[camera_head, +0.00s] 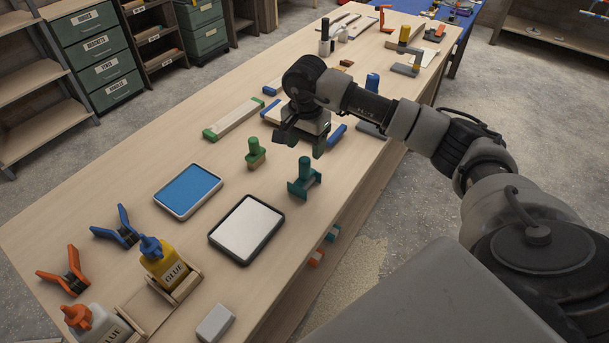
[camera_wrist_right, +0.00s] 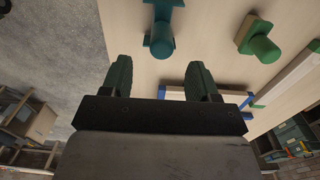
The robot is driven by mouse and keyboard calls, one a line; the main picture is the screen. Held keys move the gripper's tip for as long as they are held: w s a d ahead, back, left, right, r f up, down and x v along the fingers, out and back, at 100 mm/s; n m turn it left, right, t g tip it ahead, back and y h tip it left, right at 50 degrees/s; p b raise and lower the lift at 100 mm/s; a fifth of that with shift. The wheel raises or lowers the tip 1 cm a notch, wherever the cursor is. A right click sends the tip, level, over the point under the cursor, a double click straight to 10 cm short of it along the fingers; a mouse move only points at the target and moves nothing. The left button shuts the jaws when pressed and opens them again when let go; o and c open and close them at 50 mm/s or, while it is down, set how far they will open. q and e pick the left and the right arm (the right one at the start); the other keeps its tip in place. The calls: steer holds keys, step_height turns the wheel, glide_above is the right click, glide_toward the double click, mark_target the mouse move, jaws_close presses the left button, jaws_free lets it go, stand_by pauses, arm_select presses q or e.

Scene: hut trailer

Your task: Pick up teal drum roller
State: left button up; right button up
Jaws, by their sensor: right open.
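The teal drum roller (camera_head: 304,179) stands on the wooden table with its round handle up, near the table's right edge in the head view. It also shows at the top of the right wrist view (camera_wrist_right: 160,40). My right gripper (camera_head: 299,144) is open and empty above the table, just beyond the teal roller in the head view. Its two fingers (camera_wrist_right: 160,78) are apart, with nothing between them, and the roller lies ahead of them in the wrist view. A similar green roller (camera_head: 255,153) stands to the left; the wrist view shows it too (camera_wrist_right: 263,46). My left gripper is not in view.
A blue tray (camera_head: 188,190) and a dark-rimmed white tray (camera_head: 247,229) lie nearer on the table. Blue and orange clamps and glue bottles (camera_head: 166,262) stand at the near left. Long green-ended and blue-ended bars (camera_head: 232,119) lie close to my right gripper.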

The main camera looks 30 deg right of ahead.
mark_target(304, 159)
step_height(304, 159, down, 3)
steer(key=shift+r, duration=0.1)
steer(key=shift+a+f+p, duration=0.1)
steer(key=shift+f+p, duration=0.2)
steer(key=shift+p, duration=0.25)
step_height(304, 159, down, 4)
steer(key=shift+r+p, duration=0.2)
steer(key=shift+p, duration=0.6)
steer(key=shift+f, duration=0.45)
steer(key=c, duration=1.1)
steer(key=shift+o, duration=0.2)
steer(key=shift+r, duration=0.15)
